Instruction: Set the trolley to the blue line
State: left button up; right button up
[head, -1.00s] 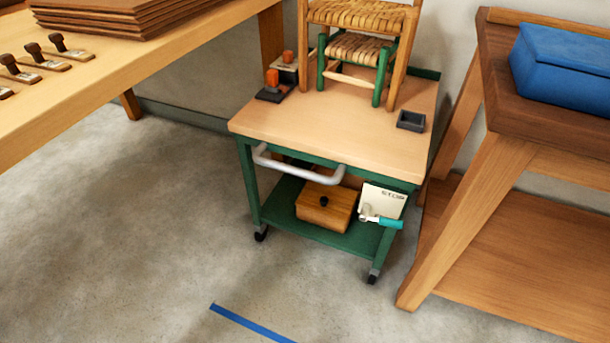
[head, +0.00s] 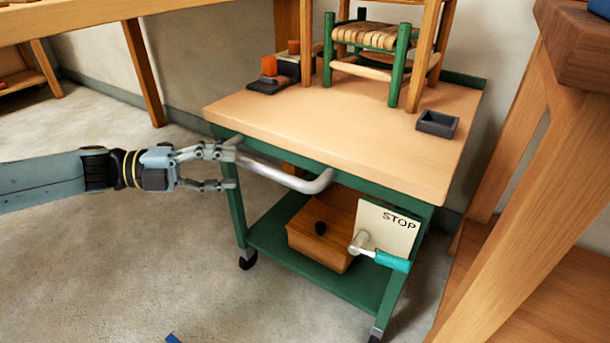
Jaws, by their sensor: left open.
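The trolley (head: 310,120) has a pale wood top, a green frame and dark castors, and stands on the concrete floor. A grey bar handle (head: 285,176) runs along its front edge. My left gripper (head: 232,168) is open at the left end of this handle, its fingers pointing right; I cannot tell whether they touch it. A STOP plate (head: 398,228) and a teal-gripped lever (head: 392,262) sit at the trolley's front right. Only a small tip of the blue line (head: 172,338) shows at the bottom edge. My right gripper is out of view.
On the trolley top stand a small green-legged chair (head: 375,36), a dark tray (head: 437,123) and orange-topped items (head: 269,66). A wooden box (head: 322,236) lies on the lower shelf. A wooden bench (head: 580,90) stands close on the right. Floor at front left is open.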

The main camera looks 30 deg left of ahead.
aim_at(255, 171)
pick_arm(q)
jog(key=b+x, duration=0.2)
jog(key=x, duration=0.4)
jog(key=shift+w+d+f, duration=0.1)
jog(key=shift+d+f, duration=0.05)
jog(key=shift+f, duration=0.05)
jog(key=shift+w+d, duration=0.45)
jog(key=shift+d, duration=0.05)
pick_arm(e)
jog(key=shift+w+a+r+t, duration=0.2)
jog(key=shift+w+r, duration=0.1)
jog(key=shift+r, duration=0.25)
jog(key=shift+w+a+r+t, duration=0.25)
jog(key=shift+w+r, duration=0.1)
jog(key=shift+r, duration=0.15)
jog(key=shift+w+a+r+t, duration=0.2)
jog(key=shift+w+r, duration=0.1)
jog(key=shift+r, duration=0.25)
pick_arm(q)
grip_shut()
